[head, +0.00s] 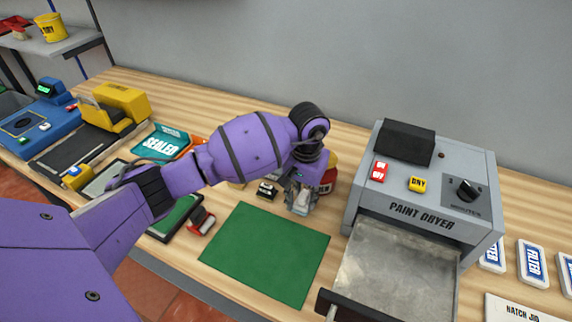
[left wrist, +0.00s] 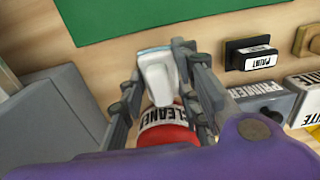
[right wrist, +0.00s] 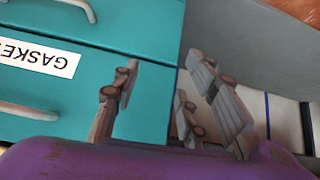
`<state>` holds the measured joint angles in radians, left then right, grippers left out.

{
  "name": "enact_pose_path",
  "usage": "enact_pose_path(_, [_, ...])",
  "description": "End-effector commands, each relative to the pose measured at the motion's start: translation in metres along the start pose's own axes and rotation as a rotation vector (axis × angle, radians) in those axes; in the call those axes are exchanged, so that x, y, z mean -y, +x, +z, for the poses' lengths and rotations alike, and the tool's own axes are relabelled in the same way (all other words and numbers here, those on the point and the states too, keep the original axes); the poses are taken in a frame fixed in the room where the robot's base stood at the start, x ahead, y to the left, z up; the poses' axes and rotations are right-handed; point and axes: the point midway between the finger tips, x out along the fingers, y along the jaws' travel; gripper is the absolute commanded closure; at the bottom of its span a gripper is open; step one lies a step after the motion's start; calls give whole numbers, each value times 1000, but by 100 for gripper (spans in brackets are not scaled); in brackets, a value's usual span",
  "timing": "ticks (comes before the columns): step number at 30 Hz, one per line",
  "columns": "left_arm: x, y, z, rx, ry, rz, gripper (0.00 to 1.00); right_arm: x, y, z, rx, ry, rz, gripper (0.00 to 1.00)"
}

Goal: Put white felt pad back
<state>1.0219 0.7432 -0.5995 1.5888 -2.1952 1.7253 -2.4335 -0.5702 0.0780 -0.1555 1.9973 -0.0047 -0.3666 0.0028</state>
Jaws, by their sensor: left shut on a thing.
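My left gripper (head: 300,205) is low over the table behind the green mat (head: 265,252). In the left wrist view my left gripper (left wrist: 153,62) is shut on a small white piece with a pale blue edge, which looks like the white felt pad (left wrist: 154,72). A red container labelled CLEANER (left wrist: 168,134) is close behind the held piece, partly hidden by the fingers. A grey block whose label ends in "ITE" (left wrist: 307,100) is at the right edge, beside the PRIMER block (left wrist: 262,98). My right gripper (right wrist: 175,95) is open and empty in front of teal drawers (right wrist: 110,30).
The grey paint dryer (head: 420,195) stands right of the mat with its tray (head: 395,270) out. A red-and-black item (head: 202,222) is left of the mat. The mat is clear.

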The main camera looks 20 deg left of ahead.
Motion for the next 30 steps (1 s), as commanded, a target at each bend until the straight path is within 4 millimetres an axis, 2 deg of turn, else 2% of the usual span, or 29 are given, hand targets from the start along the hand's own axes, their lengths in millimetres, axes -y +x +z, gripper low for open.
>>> enact_pose_path(10, [0, 4, -1, -2, 2, 0, 100, -1, -1, 12, 19, 1, 2, 60])
enact_pose_path(23, [-1, 9, -2, -3, 1, 0, 100, 1, 5, 9, 11, -1, -2, 60])
enact_pose_path(24, [-1, 8, -2, -3, 1, 0, 66, 1, 5, 8, 9, -1, -3, 60])
enact_pose_path(28, [-1, 8, -2, -4, 1, 0, 49, 1, 6, 6, 6, -1, -3, 60])
enact_pose_path(30, [-1, 8, -2, -4, 1, 0, 48, 1, 5, 6, 5, -1, -3, 60])
